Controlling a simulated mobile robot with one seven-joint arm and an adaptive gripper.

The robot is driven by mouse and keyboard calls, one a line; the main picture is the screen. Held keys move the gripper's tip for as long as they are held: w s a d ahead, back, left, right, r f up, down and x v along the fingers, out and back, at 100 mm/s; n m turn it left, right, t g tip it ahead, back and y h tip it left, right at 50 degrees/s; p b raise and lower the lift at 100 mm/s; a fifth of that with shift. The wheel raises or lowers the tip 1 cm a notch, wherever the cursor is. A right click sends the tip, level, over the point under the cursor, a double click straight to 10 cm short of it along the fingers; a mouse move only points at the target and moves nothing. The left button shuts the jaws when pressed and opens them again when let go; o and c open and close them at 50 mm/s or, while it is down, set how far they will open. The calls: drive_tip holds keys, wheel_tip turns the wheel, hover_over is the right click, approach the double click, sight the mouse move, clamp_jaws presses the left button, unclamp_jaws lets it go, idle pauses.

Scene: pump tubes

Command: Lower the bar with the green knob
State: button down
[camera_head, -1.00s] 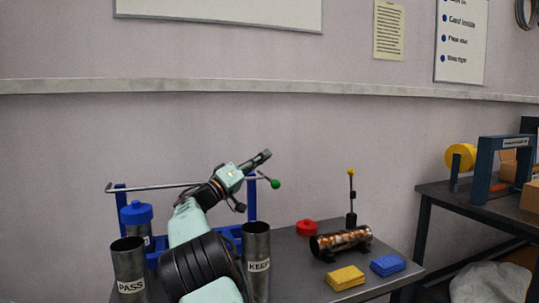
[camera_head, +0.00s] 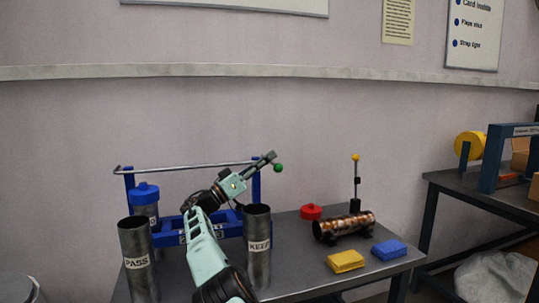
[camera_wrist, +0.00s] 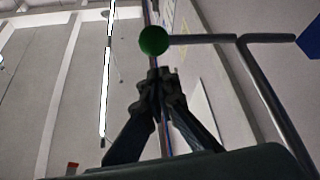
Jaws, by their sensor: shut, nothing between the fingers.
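The green knob (camera_head: 278,168) is at the right end of a raised metal bar (camera_head: 185,167) that spans the blue frame (camera_head: 255,188) on the table. My gripper (camera_head: 270,156) is shut and empty, its fingertips just above and left of the knob in the head view. In the wrist view, the knob (camera_wrist: 154,40) appears just beyond my closed fingertips (camera_wrist: 166,76), with a thin rod (camera_wrist: 200,39) running right from it to the bent bar (camera_wrist: 265,88). Whether the fingers touch the knob cannot be told. My arm hides part of the frame.
Metal tubes marked PASS (camera_head: 138,255) and KEEP (camera_head: 258,250) stand in front of the frame. A blue-capped tube (camera_head: 146,195) is behind PASS. To the right are a red cap (camera_head: 311,211), a copper coil (camera_head: 343,227), a yellow-knobbed post (camera_head: 355,180), and yellow (camera_head: 346,261) and blue (camera_head: 389,249) pads.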

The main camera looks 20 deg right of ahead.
drive_tip(key=shift+s+f, duration=0.2)
drive_tip(key=shift+f, duration=0.95)
drive_tip(key=shift+f, duration=0.45)
drive_tip(key=v, duration=0.7)
drive_tip(key=shift+a+r+m, duration=0.3)
drive_tip(key=shift+r, duration=0.15)
